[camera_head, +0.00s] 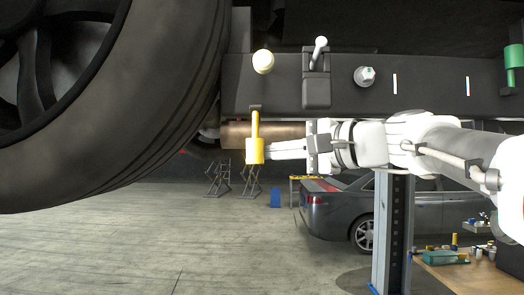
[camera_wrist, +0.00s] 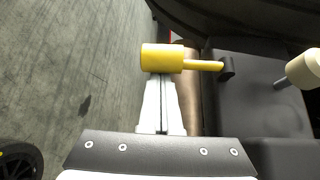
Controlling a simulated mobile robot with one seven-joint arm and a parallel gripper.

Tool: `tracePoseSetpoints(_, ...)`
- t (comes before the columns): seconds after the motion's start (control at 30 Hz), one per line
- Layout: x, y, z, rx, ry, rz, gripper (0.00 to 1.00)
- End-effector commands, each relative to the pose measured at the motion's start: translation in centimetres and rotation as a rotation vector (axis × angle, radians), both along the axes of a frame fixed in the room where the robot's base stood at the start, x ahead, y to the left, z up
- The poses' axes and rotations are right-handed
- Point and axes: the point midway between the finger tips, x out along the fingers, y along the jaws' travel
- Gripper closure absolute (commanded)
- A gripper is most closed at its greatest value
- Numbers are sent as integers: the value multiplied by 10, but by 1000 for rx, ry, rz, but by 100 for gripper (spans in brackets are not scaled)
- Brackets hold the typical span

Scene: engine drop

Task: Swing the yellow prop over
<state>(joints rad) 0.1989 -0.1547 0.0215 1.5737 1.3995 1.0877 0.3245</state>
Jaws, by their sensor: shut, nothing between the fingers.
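The yellow prop (camera_head: 255,138) hangs straight down from a dark pivot under the grey panel, its thick yellow end at the bottom. It also shows in the wrist view (camera_wrist: 163,58), with its thin rod running right to the dark pivot. My gripper (camera_head: 270,151) reaches in from the right, and its fingertips are at the right side of the thick end. In the wrist view my gripper (camera_wrist: 160,78) is shut, its two white fingers together, with the tips right at the thick end. The prop is not between the fingers. I cannot tell whether they touch it.
The grey panel (camera_head: 285,98) above carries a cream knob (camera_head: 263,61), a small lever (camera_head: 320,48), a bolt (camera_head: 364,76) and a green part (camera_head: 514,62). A large tyre (camera_head: 150,120) fills the left. A copper-coloured cylinder (camera_head: 235,132) lies behind the prop. Open floor lies below.

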Motion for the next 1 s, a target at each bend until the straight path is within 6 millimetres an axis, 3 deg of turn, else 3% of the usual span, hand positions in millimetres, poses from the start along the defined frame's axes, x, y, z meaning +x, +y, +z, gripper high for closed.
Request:
tracePoseSetpoints(0.4,-24,3,8,-1,4,6,100)
tracePoseSetpoints(0.53,-32,2,13,2,136,4,100)
tracePoseSetpoints(1.0,-56,4,30,6,130,6,100)
